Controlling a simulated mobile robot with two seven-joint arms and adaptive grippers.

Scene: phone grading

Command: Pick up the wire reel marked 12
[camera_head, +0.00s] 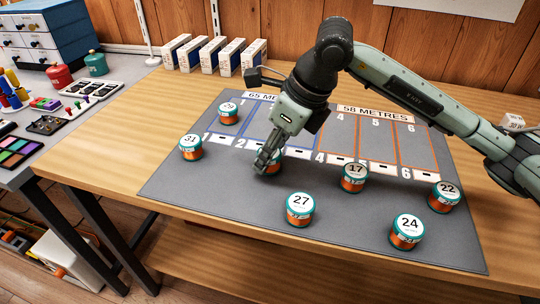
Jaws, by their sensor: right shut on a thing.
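My right gripper (263,166) is shut on a wire reel (276,164) on the grey mat. My fingers and wrist hide most of this reel, and I cannot read its number. Only bits of its teal and orange side show beside the fingers. I cannot tell whether it is lifted off the mat. No other reel in view clearly reads 12. My left gripper is not in view.
Other teal-topped copper reels stand on the grey mat (210,200): 31 (191,148), 27 (300,209), 17 (354,178), 24 (407,232), 22 (445,197) and one with a small, unclear number (228,113). White boxes (212,52) line the table's back.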

